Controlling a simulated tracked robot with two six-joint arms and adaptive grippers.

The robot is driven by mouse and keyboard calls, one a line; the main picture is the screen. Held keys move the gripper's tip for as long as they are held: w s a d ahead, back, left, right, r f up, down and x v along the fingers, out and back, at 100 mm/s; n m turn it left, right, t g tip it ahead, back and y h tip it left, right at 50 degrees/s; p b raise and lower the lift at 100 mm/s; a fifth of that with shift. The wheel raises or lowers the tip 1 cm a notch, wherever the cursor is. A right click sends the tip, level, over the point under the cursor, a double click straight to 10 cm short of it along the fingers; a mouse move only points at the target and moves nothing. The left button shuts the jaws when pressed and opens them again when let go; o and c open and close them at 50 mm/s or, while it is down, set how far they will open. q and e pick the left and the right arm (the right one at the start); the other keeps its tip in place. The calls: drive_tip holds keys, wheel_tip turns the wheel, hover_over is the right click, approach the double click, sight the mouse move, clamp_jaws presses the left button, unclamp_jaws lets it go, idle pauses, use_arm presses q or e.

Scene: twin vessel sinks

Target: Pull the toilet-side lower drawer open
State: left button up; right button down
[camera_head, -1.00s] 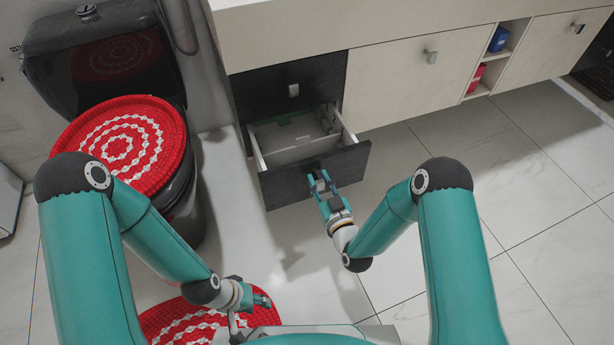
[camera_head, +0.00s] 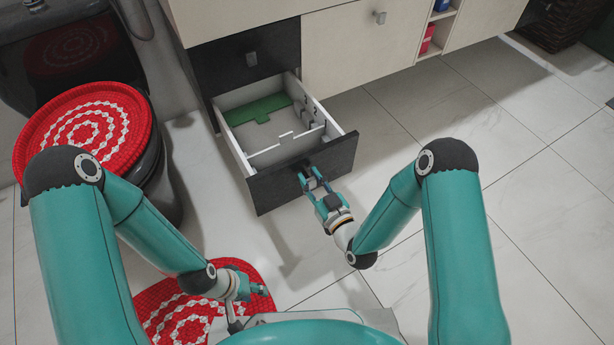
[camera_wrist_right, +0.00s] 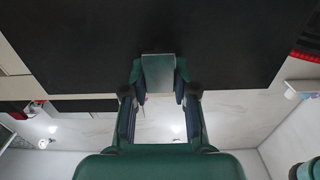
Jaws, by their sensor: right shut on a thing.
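The lower drawer (camera_head: 265,192) beside the toilet has a dark front and a white inside, and it stands well out from the cabinet. A green piece (camera_head: 262,108) and low white dividers show in it. My right gripper (camera_head: 309,178) is at the drawer front, shut on its handle. In the right wrist view the metal handle (camera_wrist_right: 158,72) sits between the fingers against the dark front. My left gripper (camera_head: 256,291) is low at the left, above the red mat, away from the drawer; its finger opening is too small to tell.
The toilet with a red and white lid cover (camera_head: 85,135) stands left of the drawer. A red and white mat (camera_head: 205,310) lies on the floor. The dark upper drawer (camera_head: 235,65) is shut. Pale tiled floor (camera_head: 440,125) is open at the right.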

idle(0.3)
drive_tip(key=c, duration=0.9)
unclamp_jaws()
drive_tip(key=shift+s, duration=0.1)
drive_tip(key=v, duration=1.1)
drive_tip(key=shift+s+d+f, duration=0.1)
drive_tip(key=shift+s+d, duration=0.15)
drive_tip(key=shift+s, duration=0.1)
